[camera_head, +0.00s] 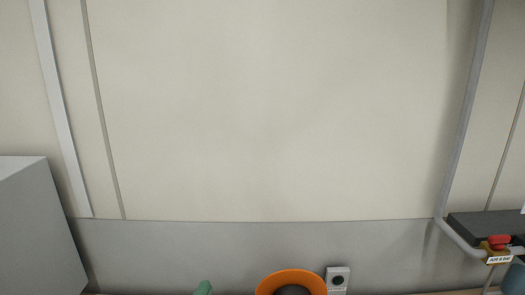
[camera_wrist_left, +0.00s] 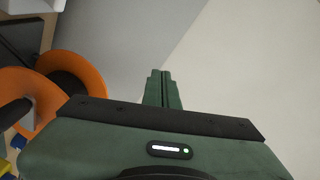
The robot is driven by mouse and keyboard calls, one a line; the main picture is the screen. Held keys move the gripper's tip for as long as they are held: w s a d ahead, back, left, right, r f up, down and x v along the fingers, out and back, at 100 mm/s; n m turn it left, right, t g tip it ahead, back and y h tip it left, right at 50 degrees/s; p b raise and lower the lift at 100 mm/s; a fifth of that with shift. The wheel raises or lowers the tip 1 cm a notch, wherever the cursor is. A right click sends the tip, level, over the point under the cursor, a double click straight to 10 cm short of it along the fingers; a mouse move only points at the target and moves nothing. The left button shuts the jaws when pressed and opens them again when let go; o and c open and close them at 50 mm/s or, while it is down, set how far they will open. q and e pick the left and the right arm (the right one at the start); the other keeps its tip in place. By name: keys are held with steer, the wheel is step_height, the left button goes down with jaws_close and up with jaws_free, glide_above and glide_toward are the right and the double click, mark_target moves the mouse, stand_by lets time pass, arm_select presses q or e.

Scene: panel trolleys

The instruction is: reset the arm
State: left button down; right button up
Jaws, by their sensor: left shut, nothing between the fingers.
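My left gripper (camera_wrist_left: 161,88) shows in the left wrist view with its two green fingers together and nothing between them. The tip of a green part of it (camera_head: 203,288) also shows at the bottom edge of the head view. Most of my left arm is out of the picture. My right gripper is in neither view.
An orange reel with a dark core (camera_head: 290,282) is at the bottom of the head view; it also shows left of my gripper in the wrist view (camera_wrist_left: 92,82). A grey box (camera_head: 36,225) is at left. A red-handled valve (camera_head: 499,242) is at right.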

arm_select(q)
steer(key=s+a+f+n+g+y, duration=0.1)
steer(key=s+a+f+n+g, duration=0.3)
steer(key=f, duration=0.3)
steer(key=s+a+f+n+g+y, duration=0.1)
steer(key=s+a+f+n+g, duration=0.25)
steer(key=s+f, duration=0.3)
steer(key=s+f+n+g, duration=0.3)
steer(key=s+f, duration=0.1)
steer(key=s, duration=0.3)
steer(key=s+f+n+g, duration=0.2)
steer(key=s+f+g, duration=0.15)
steer(key=s, duration=0.35)
step_height(320, 180, down, 27)
steer(key=s+b, duration=0.1)
steer(key=b, duration=0.2)
steer(key=s+a+f+g+b, duration=0.1)
steer(key=s+f, duration=0.8)
steer(key=f, duration=0.1)
steer(key=s+a+f+g+b, duration=0.1)
steer(key=s+a+f, duration=0.1)
steer(key=s+f, duration=0.7)
steer(key=shift+a+f, duration=0.3)
steer(key=shift+f, duration=0.5)
steer(key=shift+m, duration=0.25)
